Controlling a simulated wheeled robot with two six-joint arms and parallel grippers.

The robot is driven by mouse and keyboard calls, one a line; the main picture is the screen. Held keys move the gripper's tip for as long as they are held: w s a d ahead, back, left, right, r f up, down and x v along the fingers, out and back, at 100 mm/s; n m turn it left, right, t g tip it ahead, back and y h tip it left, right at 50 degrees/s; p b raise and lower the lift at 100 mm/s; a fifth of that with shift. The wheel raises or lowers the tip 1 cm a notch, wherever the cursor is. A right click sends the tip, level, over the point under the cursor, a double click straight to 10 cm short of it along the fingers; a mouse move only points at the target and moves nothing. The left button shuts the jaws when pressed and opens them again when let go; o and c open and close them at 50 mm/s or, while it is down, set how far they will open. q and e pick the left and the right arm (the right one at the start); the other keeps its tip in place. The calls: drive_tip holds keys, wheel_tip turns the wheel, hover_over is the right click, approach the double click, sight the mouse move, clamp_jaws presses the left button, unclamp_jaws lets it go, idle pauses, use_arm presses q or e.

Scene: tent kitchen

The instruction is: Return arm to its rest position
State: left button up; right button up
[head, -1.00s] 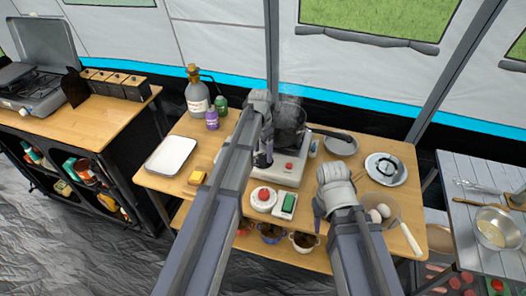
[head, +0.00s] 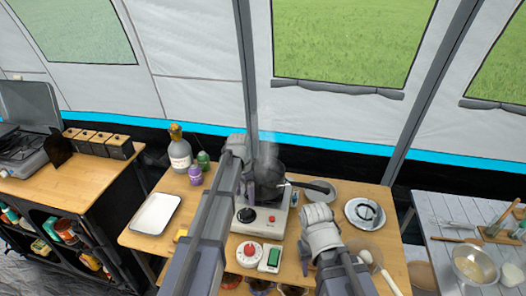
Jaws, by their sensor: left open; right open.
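My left gripper (head: 248,190) hangs open at the left side of a dark pot (head: 268,168); my arm hides part of the pot, and I cannot tell whether they touch. My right gripper (head: 306,262) is open, pointing down over the right half of the wooden table, to the right of the burner. Its fingers are partly hidden by my wrist.
A white tray (head: 155,214), a large bottle (head: 180,155), a red-topped timer (head: 250,254) and a green-faced box (head: 270,259) stand on the wooden table. A plate (head: 365,213) and a grey bowl (head: 322,190) are at right. A metal table (head: 455,235) stands further right.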

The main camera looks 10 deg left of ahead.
use_arm(q)
drive_tip(key=s+d+n, duration=0.1)
drive_tip(key=s+d, duration=0.3)
drive_tip(key=s, duration=0.4)
drive_tip(key=s+d+n+y, duration=0.1)
drive_tip(key=s+d, duration=0.4)
drive_tip(key=s, duration=0.3)
drive_tip(key=s+d+n, duration=0.1)
drive_tip(key=s+d, duration=0.3)
drive_tip(key=s, duration=0.4)
drive_tip(key=shift+s+d+n+y, duration=0.3)
drive_tip(key=shift+s+d, duration=0.05)
drive_tip(key=shift+r, duration=0.1)
